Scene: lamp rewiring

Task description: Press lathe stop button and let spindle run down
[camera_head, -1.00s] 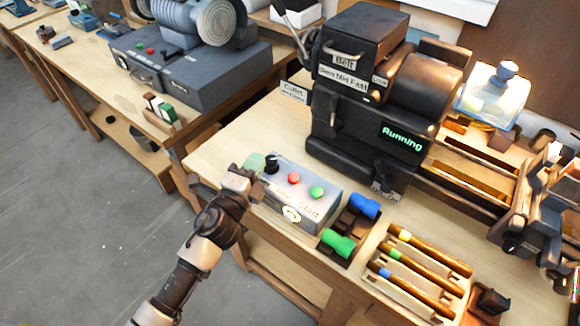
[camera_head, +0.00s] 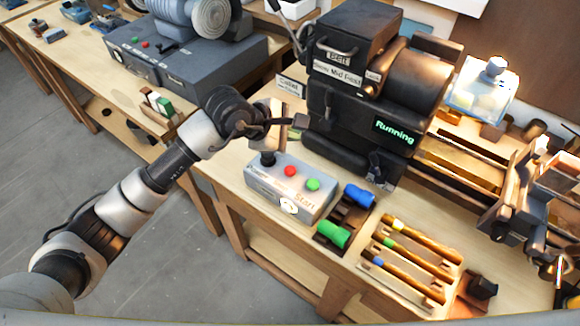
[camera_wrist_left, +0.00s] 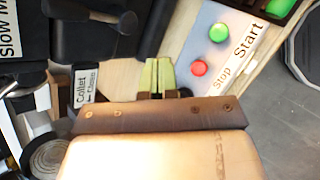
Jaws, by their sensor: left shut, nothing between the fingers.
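The grey control box (camera_head: 280,200) stands on the bench front with a red stop button (camera_head: 290,171), a green start button (camera_head: 313,184) and a black knob (camera_head: 268,158). The left wrist view shows the red button (camera_wrist_left: 199,68), labelled Stop, and the green button (camera_wrist_left: 219,32), labelled Start. The dark lathe headstock (camera_head: 335,108) stands behind the box; its display (camera_head: 394,132) reads "Running". My left gripper (camera_head: 300,121) is shut and empty, above and behind the box, apart from the buttons. Its closed fingertips (camera_wrist_left: 158,68) show left of the red button. My right gripper is not in view.
Blue (camera_head: 359,195) and green (camera_head: 334,235) handled pieces sit in a holder right of the box. A rack of wooden-handled tools (camera_head: 410,262) lies beyond. A "Collet" sign (camera_head: 289,86) stands near my gripper. Another grey machine (camera_head: 190,65) is on the left bench.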

